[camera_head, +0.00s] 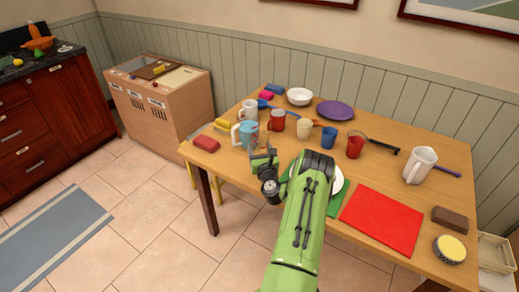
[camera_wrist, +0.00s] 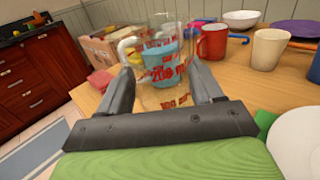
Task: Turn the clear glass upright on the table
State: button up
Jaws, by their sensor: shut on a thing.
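The clear glass (camera_wrist: 162,98) with red markings stands roughly vertical between my gripper's two fingers in the wrist view. My gripper (camera_wrist: 165,72) is shut on its sides. Which end is its rim, and whether its base touches the table, I cannot tell clearly. In the head view my gripper (camera_head: 264,156) is over the table's near left edge, and the glass is hard to make out there. A light blue mug (camera_head: 248,133) with a white handle is just behind; it shows through the glass in the wrist view. The wooden table (camera_head: 440,150) lies below.
A red mug (camera_head: 277,121), a cream cup (camera_head: 304,128) and a blue cup (camera_head: 328,138) stand close behind. A red sponge-like block (camera_head: 206,143) lies at the left edge. A white plate (camera_head: 338,181) is right of my gripper, near a red mat (camera_head: 382,220).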

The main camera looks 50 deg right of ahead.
jog(key=shift+f+b, duration=2.9)
jog(key=shift+f, duration=0.7)
jog(key=o, duration=1.1)
jog(key=shift+o, duration=0.2)
jog(key=b+v, duration=0.1)
jog(key=v, duration=0.1)
jog(key=b+v, duration=0.1)
jog(key=v, duration=0.1)
jog(key=f+v, duration=0.1)
jog(key=v, duration=0.1)
jog(key=shift+s+a+b, duration=0.2)
jog(key=shift+s+b, duration=0.2)
jog(key=r+v, duration=0.1)
jog(key=v, duration=0.8)
jog(key=shift+w, duration=0.15)
jog(key=shift+a, duration=0.1)
